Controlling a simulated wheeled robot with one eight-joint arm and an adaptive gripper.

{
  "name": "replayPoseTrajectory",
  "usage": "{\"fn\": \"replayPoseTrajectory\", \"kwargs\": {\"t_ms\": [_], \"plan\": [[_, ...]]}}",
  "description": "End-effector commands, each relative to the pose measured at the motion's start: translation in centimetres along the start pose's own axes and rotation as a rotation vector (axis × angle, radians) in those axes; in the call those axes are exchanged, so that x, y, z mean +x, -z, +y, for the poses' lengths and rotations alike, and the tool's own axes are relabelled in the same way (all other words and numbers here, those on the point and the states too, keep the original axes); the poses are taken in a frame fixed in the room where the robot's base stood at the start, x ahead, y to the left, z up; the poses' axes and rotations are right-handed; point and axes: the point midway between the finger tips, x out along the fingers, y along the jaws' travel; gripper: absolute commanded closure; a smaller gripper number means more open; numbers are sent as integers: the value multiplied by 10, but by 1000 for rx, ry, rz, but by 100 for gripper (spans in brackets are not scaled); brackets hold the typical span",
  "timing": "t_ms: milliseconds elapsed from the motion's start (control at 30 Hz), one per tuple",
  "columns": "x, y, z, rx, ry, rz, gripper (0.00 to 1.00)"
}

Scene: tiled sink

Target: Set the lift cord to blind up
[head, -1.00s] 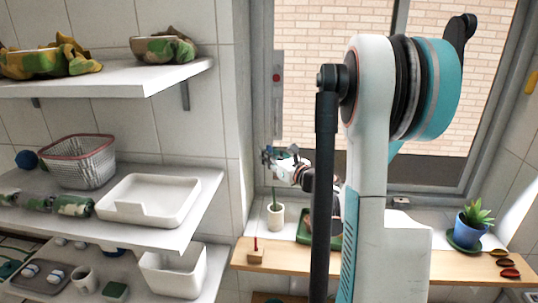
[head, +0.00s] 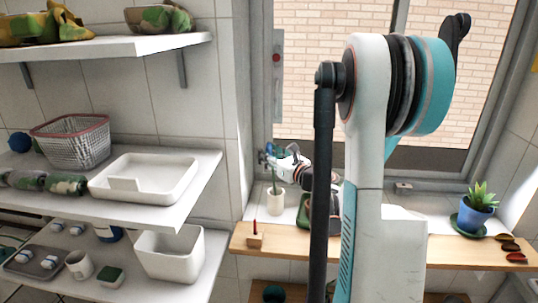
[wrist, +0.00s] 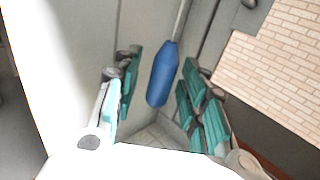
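The lift cord's blue handle (wrist: 163,75) hangs from a thin pale cord (wrist: 182,20) in the wrist view, near the corner of the window recess. My gripper (wrist: 160,95) is open, with one teal-padded finger on each side of the handle and a visible gap at both sides. In the head view my gripper (head: 272,157) is at the left side of the window, above a small white pot. The cord is hard to make out there. A grey strip with a red mark (head: 276,58) is on the wall above the gripper.
A white pot (head: 276,200) stands on the sill below my gripper. A wooden ledge (head: 400,247) runs under the window, with a blue potted plant (head: 476,208) at right. Shelves with a basket (head: 70,142) and a white tray (head: 145,178) are on the left.

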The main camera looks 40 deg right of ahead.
Motion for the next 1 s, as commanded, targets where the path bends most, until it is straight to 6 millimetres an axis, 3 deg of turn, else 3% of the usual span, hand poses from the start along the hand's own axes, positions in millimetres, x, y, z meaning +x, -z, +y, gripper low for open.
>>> {"fn": "replayPoseTrajectory", "kwargs": {"t_ms": [267, 700, 1000], "plan": [[-6, -1, -1, 1, 2, -1, 61], [-87, 0, -2, 0, 5, -1, 61], [-118, 0, 0, 0, 2, 0, 61]]}}
